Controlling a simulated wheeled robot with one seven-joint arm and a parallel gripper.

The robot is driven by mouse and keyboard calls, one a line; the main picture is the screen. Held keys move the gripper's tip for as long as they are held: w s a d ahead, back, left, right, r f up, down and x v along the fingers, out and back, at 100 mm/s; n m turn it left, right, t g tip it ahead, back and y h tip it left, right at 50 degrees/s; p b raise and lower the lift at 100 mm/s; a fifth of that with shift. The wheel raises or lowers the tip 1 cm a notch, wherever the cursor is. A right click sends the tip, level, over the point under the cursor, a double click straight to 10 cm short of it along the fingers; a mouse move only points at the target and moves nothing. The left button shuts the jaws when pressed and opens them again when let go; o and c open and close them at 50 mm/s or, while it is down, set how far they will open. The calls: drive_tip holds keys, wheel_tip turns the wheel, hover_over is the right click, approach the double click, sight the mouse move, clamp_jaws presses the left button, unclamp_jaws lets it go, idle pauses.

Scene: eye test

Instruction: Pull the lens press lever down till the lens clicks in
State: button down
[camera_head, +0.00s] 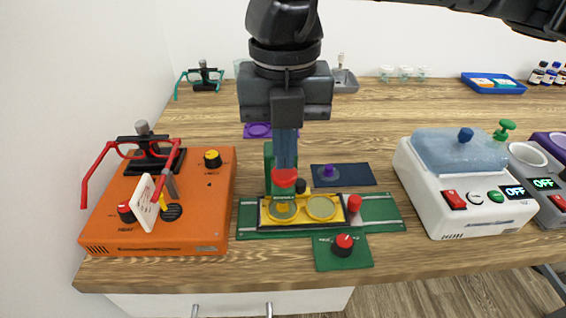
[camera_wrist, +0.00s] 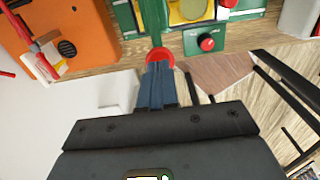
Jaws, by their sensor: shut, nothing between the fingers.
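The lens press is green (camera_head: 385,211), with a yellow tray (camera_head: 302,222) holding two round yellowish discs. Its green lever (camera_wrist: 153,18) ends in a red knob (camera_head: 284,178), which also shows in the wrist view (camera_wrist: 160,55). My gripper (camera_head: 285,164) is shut and empty, pointing down, with its blue-grey fingertips right at the red knob. In the wrist view the fingertips (camera_wrist: 160,68) overlap the knob; I cannot tell whether they touch. The fingers and knob hide part of the press head and the left disc.
An orange device (camera_head: 206,190) with red glasses (camera_head: 100,160) stands left. A white bath device (camera_head: 440,190) stands right. A dark blue mat (camera_head: 357,176) with a purple piece lies behind the press. A green pad with a red dial (camera_head: 343,243) sits in front, near the table edge.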

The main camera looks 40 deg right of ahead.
sight(284, 176)
drive_tip(key=shift+f+b, duration=2.45)
drive_tip(key=shift+b, duration=0.25)
idle(0.6)
idle(0.4)
drive_tip(key=shift+r+p, duration=1.7)
drive_tip(key=shift+r, duration=2.55)
